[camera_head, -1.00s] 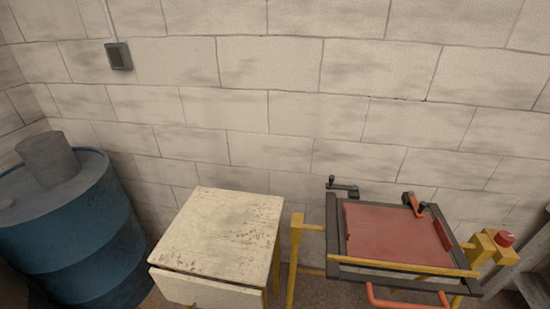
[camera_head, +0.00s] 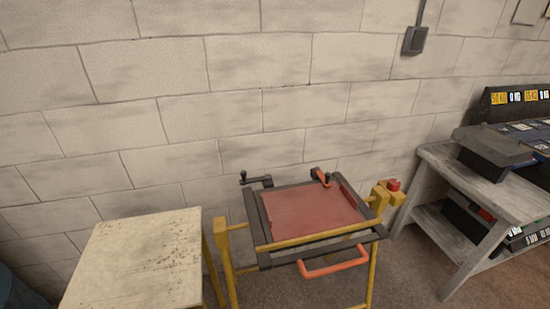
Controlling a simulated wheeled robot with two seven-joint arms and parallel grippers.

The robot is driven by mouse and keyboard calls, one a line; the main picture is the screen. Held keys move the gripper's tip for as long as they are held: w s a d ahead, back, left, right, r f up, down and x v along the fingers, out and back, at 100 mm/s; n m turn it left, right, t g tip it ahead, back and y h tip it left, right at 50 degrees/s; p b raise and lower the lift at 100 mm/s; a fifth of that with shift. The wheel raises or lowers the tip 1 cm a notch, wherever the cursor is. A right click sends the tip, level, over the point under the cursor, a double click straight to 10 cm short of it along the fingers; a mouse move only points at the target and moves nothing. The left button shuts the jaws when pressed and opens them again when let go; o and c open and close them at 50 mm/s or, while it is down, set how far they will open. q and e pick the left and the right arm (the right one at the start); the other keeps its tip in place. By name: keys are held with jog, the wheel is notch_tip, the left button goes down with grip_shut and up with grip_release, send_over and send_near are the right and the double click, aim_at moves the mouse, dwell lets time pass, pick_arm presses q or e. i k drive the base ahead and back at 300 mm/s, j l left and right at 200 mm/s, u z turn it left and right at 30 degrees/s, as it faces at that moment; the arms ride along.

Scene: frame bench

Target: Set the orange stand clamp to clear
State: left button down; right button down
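The frame bench stands against the wall, with yellow legs and a dark frame (camera_head: 262,226) around a red plate (camera_head: 311,212). A small orange clamp (camera_head: 320,176) with a dark knob sits at the far edge of the frame, right of centre. A dark crank-like handle (camera_head: 257,180) is at the far left corner. An orange bar handle (camera_head: 335,268) is on the near side. Neither of my grippers is in view.
A worn cream table (camera_head: 140,258) stands left of the bench. A red button on a yellow block (camera_head: 388,194) is at its right. A grey shelf table (camera_head: 455,172) with dark equipment (camera_head: 495,152) is further right. Floor shows between them.

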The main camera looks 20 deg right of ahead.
aim_at(325, 180)
jog(key=l+u, duration=0.15)
jog(key=l, duration=1.35)
